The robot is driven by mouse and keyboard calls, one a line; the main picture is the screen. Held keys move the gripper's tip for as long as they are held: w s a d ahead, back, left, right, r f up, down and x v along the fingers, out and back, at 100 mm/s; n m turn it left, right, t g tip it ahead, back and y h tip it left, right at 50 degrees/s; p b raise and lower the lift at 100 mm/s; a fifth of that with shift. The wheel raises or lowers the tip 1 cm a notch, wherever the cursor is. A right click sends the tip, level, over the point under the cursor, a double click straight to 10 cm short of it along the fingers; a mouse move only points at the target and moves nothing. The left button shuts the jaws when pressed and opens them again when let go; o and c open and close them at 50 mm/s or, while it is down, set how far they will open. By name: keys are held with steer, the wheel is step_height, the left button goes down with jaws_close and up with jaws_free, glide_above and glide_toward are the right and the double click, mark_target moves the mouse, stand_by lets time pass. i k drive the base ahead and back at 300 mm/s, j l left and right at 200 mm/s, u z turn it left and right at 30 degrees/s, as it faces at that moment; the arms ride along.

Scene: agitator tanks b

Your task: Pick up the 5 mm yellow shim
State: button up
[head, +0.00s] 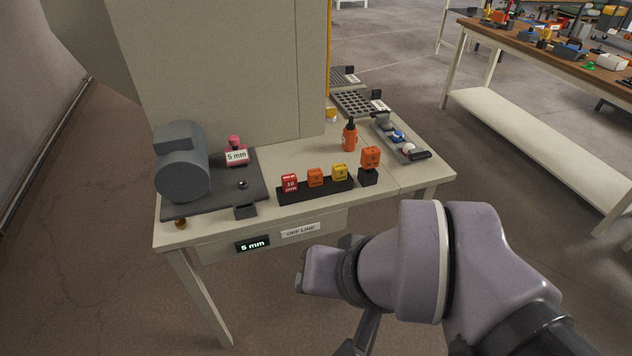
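A small yellow block (340,173), which looks like the yellow shim, stands at the right end of a black rack (315,194) on the bench. Its label is too small to read. An orange block (315,177) and a red block (290,184) stand left of it in the same rack. My arm fills the lower right, in front of the bench. Dark parts at its end show beside and below the wrist; they look like parts of my gripper, but the fingertips are not clear. Nothing is seen held.
The bench (215,235) has a dark display (252,245) reading "5 mm" and an "OFF LINE" sign. A grey motor (181,165) stands left. Right of the rack are an orange block (370,156) on a black stand, an orange bottle (349,136) and a tray (388,125).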

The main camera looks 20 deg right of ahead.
mark_target(340, 171)
steer(key=i+l, duration=0.1)
steer(key=i, duration=0.4)
steer(key=i+l, duration=0.1)
steer(key=i, duration=0.4)
steer(key=z, duration=0.05)
